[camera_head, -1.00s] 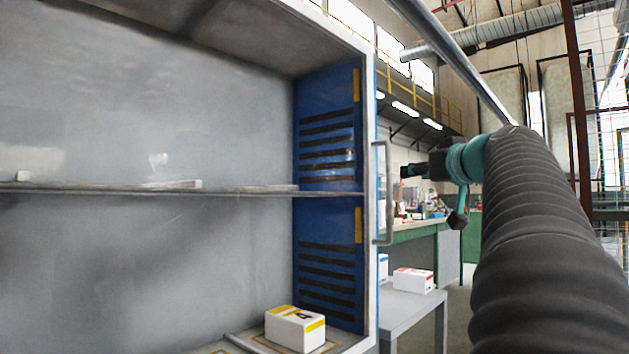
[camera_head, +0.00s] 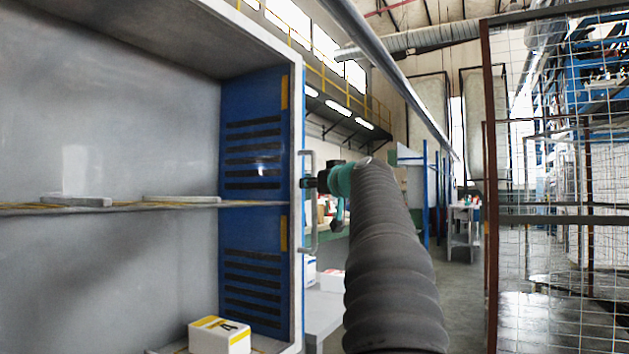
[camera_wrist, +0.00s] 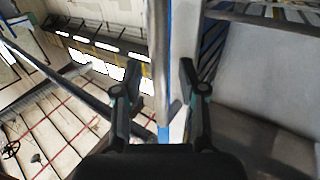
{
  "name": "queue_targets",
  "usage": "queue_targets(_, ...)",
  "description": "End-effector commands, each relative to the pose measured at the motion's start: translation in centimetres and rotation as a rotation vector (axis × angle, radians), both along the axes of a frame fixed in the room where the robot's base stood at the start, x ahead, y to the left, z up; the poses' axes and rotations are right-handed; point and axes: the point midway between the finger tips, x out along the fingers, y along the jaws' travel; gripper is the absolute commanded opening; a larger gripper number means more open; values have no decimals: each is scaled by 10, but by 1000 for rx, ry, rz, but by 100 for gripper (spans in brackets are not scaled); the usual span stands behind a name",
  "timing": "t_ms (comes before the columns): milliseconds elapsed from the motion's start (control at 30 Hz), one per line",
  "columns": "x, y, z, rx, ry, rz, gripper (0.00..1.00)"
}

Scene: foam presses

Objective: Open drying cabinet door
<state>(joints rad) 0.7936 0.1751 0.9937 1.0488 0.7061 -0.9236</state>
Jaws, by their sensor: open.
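The drying cabinet (camera_head: 299,120) fills the left of the head view, and its inside with a shelf is visible. A grey upright handle (camera_head: 303,235) stands at its right front edge. From this angle I cannot tell whether a clear door covers the front. My gripper (camera_head: 308,184) is at the height of the handle's middle, close to it or overlapping it in the picture. In the wrist view my gripper (camera_wrist: 158,82) is open, with its two fingers on either side of a pale and blue upright edge. Contact with the handle cannot be told.
A white and yellow box marked A (camera_head: 220,336) sits low in the cabinet. Flat pale pieces lie on the shelf (camera_head: 130,208). A grey table (camera_head: 322,312) stands right of the cabinet. A mesh fence (camera_head: 560,215) is at the right, with open floor (camera_head: 462,300) before it.

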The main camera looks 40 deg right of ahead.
Motion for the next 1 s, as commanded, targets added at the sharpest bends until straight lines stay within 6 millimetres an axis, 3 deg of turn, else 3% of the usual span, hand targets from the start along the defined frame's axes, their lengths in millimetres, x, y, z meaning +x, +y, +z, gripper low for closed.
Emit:
queue_targets(367, 5, -1, 0, 0, 0, 0, 39)
queue_targets(500, 4, -1, 0, 0, 0, 0, 4)
queue_targets(533, 4, -1, 0, 0, 0, 0, 0)
queue_targets(1000, -1, 2, -1, -1, -1, -5, 0)
